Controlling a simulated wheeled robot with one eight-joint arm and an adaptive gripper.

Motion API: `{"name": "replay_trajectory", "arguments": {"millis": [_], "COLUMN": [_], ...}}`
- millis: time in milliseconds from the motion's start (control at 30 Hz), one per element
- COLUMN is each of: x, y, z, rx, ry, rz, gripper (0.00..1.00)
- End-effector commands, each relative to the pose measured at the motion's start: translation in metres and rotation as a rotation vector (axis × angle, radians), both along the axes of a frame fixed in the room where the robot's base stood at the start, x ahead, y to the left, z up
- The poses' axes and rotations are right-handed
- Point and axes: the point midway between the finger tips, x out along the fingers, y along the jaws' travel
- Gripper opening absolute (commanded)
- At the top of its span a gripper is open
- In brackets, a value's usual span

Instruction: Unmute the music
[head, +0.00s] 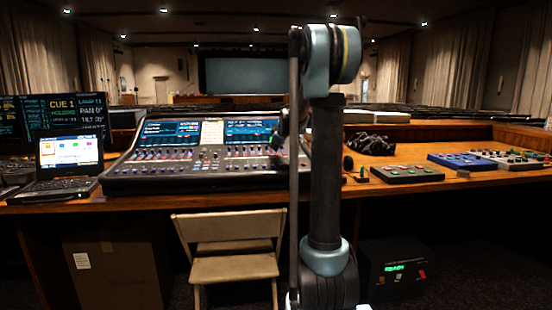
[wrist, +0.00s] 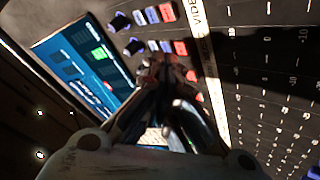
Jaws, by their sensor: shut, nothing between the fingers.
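The mixing desk (head: 150,178) stands on the wooden counter, left of my arm in the head view. It has two lit screens and rows of knobs, buttons and faders. In the wrist view my gripper (wrist: 158,65) is shut and empty, close over the desk panel. Its tips are at a column of small buttons beside a pale label strip (wrist: 206,75). A red button (wrist: 181,48) shows just beyond the tips. The tips hide part of the column, and I cannot tell whether they touch a button. In the head view the gripper is mostly hidden behind my arm.
A laptop (head: 69,160) and cue monitors (head: 65,112) stand left of the desk. Headphones (head: 371,144), a grey button box (head: 407,173) and a blue box (head: 460,161) lie to the right. A folding chair (head: 232,268) stands in front of the counter.

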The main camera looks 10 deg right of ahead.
Motion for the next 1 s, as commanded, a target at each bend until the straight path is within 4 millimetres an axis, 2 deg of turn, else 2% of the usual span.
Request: {"name": "replay_trajectory", "arguments": {"millis": [1000], "x": [0.0], "y": [-0.0001], "z": [-0.008], "rx": [0.0], "ry": [0.0], "rz": [0.0], "gripper": [0.0]}}
